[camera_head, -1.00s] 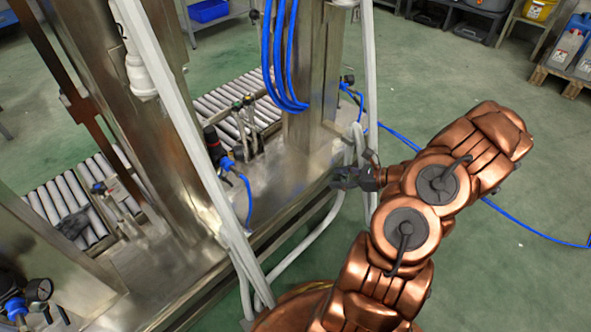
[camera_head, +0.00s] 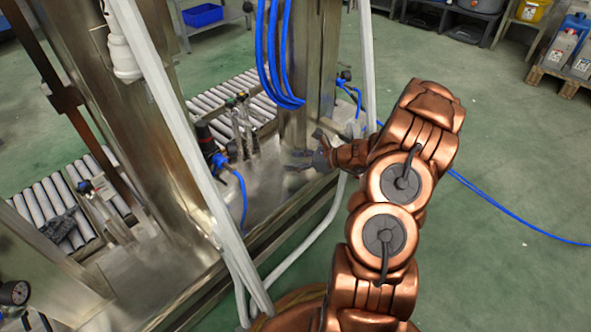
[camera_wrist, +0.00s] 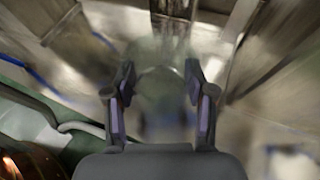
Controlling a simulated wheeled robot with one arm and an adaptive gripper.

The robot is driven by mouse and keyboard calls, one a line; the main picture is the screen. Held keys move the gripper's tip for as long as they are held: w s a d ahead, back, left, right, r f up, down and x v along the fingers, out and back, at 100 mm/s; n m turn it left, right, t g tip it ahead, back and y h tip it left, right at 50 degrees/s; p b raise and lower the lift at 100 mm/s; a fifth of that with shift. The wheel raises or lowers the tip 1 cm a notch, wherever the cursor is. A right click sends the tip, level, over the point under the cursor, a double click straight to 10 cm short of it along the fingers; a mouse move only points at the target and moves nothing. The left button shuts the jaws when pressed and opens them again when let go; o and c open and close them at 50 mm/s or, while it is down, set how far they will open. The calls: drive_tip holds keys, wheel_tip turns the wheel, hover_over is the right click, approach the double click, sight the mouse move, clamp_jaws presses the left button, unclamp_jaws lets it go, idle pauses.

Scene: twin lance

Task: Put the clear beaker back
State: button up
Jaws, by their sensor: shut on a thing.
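My gripper (camera_head: 303,160) reaches over the metal deck of the machine, beside the base of the right upright post. In the wrist view my gripper (camera_wrist: 160,100) has its two fingers spread to either side of a faint see-through shape, the clear beaker (camera_wrist: 160,88). The gripper is shut on the beaker. The beaker's outline is faint and blurred there, and I cannot make it out in the head view.
Metal posts (camera_head: 306,85) with blue hoses (camera_head: 270,60) stand close to my gripper. Valve levers (camera_head: 243,130) rise from the deck to its left. White pipes (camera_head: 335,215) run along the near edge. Roller conveyors (camera_head: 50,205) lie beyond.

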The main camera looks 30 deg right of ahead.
sight(294, 174)
drive_tip(key=shift+w+a+f+b, duration=0.1)
drive_tip(key=shift+w+f+b, duration=0.1)
drive_tip(key=shift+f+b, duration=0.5)
drive_tip(key=shift+w+a+f+b, duration=0.15)
drive_tip(key=shift+f+b, duration=0.15)
drive_tip(key=shift+f, duration=0.8)
drive_tip(key=shift+d+f, duration=0.1)
drive_tip(key=shift+f, duration=0.1)
drive_tip(key=o, duration=1.1)
drive_tip(key=shift+o, duration=0.2)
drive_tip(key=shift+r, duration=0.15)
